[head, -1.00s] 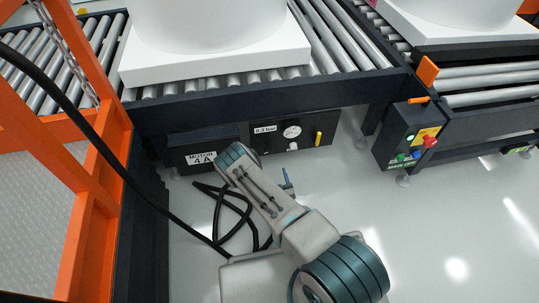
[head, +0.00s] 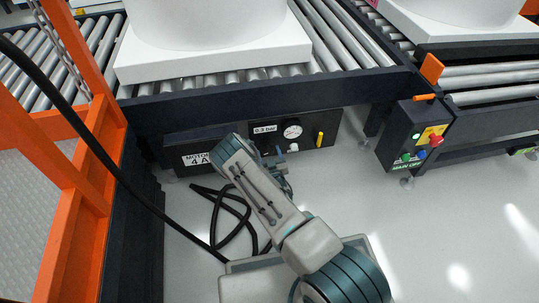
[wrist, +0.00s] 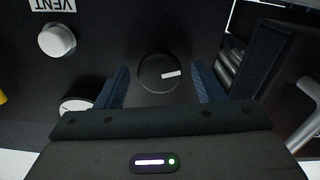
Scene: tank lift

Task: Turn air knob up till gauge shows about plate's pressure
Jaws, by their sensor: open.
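A round black knob (wrist: 158,73) with a white mark sits between the two blue fingers of my gripper (wrist: 160,69) in the wrist view. The gripper is open, with a gap on both sides of the knob. The gauge (head: 292,131) is a white dial on the dark panel; it also shows in the wrist view (wrist: 75,105), partly covered by my gripper. Its needle is too small to read. The plate (head: 264,129) left of the gauge appears to read 0.3 bar. In the head view my arm largely hides the knob.
A white knob (wrist: 57,40) sits near the VENT label (wrist: 52,5). A yellow handle (head: 320,139) is right of the gauge. The roller conveyor frame (head: 290,98) overhangs the panel. A black cable (head: 222,215) lies on the floor. A control box (head: 415,137) stands at right.

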